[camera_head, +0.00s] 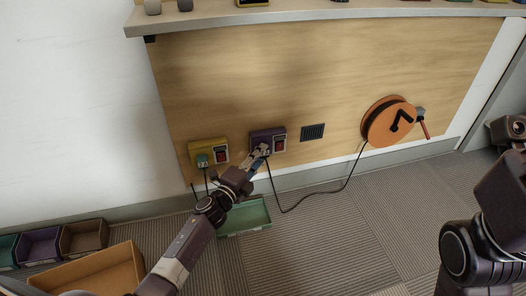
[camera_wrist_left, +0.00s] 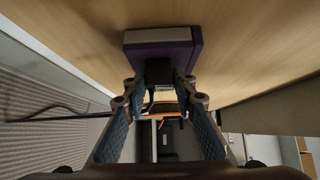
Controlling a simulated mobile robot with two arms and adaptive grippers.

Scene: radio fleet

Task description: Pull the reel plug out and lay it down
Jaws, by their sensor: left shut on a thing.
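The purple socket box (camera_head: 262,136) is on the wooden wall panel and has a red switch at its right. My left gripper (camera_head: 259,153) is at its front, shut on the dark reel plug (camera_wrist_left: 158,73). In the left wrist view the plug sits between the fingers (camera_wrist_left: 160,115), against the purple box (camera_wrist_left: 160,45); how deep it sits is hidden. The black cable (camera_head: 318,192) sags from there to the orange reel (camera_head: 388,122) on the panel. My right gripper (camera_head: 508,129) is at the right edge, partly cut off; its jaws are unclear.
A green tray (camera_head: 246,216) lies on the floor below. Small bins (camera_head: 83,237) and a cardboard box (camera_head: 95,272) are lower left. A shelf (camera_head: 205,22) runs above; carpet is open at centre right.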

